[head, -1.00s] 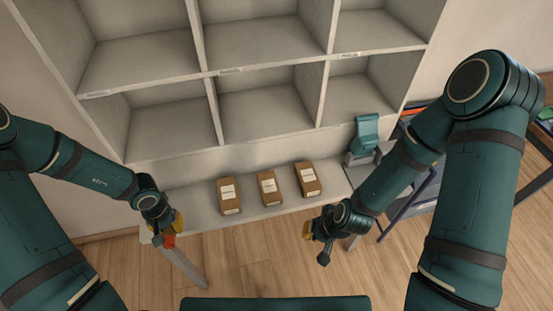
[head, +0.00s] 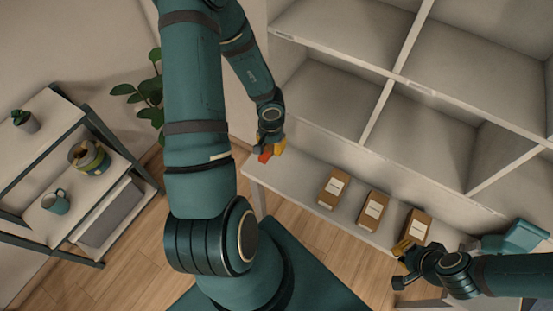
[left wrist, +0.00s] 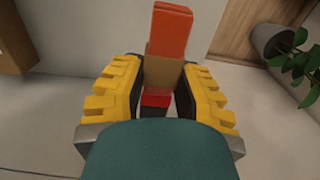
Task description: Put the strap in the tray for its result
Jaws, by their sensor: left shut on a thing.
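My left gripper (head: 267,150) is shut on a red-orange strap piece (head: 265,157) at the left end of the white bench, in the head view. In the left wrist view the strap piece (left wrist: 172,35) stands between the yellow fingers (left wrist: 155,100), with a tan band around its middle and a darker red part below. The fingers and my wrist hide its lower end. My right gripper (head: 400,265) is near the bench's front edge at the right. Its yellow pad shows, but its opening is unclear. I cannot make out which thing is the result tray.
Three labelled brown boxes (head: 372,209) stand on the white bench (head: 295,181) under a pale cubby shelf (head: 410,83). A teal device (head: 515,238) is at the right. A rack with a mug (head: 56,201), pots and a grey box (head: 112,210) stands at the left, beside a plant (head: 150,92).

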